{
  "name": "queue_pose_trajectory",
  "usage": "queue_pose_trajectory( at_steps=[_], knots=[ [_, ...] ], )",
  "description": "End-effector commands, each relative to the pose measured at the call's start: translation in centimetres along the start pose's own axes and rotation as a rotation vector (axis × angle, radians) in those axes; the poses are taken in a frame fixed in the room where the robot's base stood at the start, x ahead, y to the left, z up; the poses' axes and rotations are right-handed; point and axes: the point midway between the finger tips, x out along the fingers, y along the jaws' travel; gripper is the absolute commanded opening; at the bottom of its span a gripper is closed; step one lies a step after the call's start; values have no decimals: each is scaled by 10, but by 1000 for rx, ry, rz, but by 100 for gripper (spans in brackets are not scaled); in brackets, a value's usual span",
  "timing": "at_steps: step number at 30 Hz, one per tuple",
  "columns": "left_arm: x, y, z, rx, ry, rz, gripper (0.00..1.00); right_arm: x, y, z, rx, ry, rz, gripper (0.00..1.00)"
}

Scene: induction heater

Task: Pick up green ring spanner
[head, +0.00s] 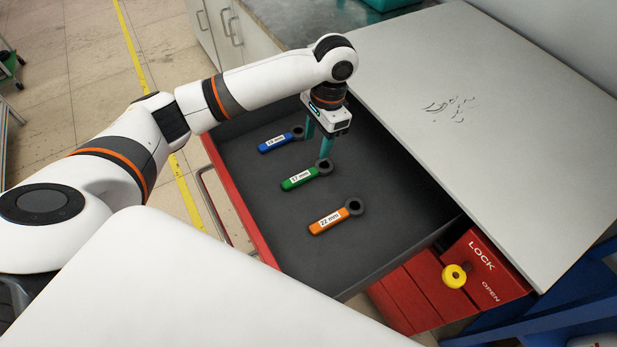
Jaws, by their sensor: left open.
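The green ring spanner (300,179) lies flat in the open drawer (285,237), labelled 17 mm, with its dark ring end (325,165) to the right. A blue spanner (275,144) lies behind it and an orange spanner (329,221), labelled 22 mm, lies in front. My left gripper (318,148) points down into the drawer with its teal fingers apart. One finger is close above the green spanner's ring end; I cannot tell whether it touches. The other finger is nearer the blue spanner's ring. The gripper holds nothing. My right gripper is not in view.
A grey worktop (480,90) with dark scribbles extends over the drawer's right side. A red lock panel (486,270) with a yellow knob (454,276) is at the lower right. The red drawer front (238,197) and its handle are at the left. The drawer floor around the orange spanner is free.

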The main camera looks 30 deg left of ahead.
Motion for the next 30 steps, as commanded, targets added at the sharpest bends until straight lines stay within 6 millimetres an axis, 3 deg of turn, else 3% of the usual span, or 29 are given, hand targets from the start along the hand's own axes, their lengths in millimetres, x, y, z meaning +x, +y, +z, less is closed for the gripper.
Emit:
queue_pose_trajectory(
  at_steps=[6, 14, 21, 30],
  knots=[
    [37, 0, -1, -1, 3, 0, 49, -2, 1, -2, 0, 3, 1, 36],
    [58, 1, -3, -1, 3, 0, 49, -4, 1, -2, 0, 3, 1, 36],
    [93, 2, -6, -1, 3, 0, 49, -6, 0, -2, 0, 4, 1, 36],
    [102, 2, -6, 0, 0, 1, 49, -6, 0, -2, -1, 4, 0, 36]
  ],
)
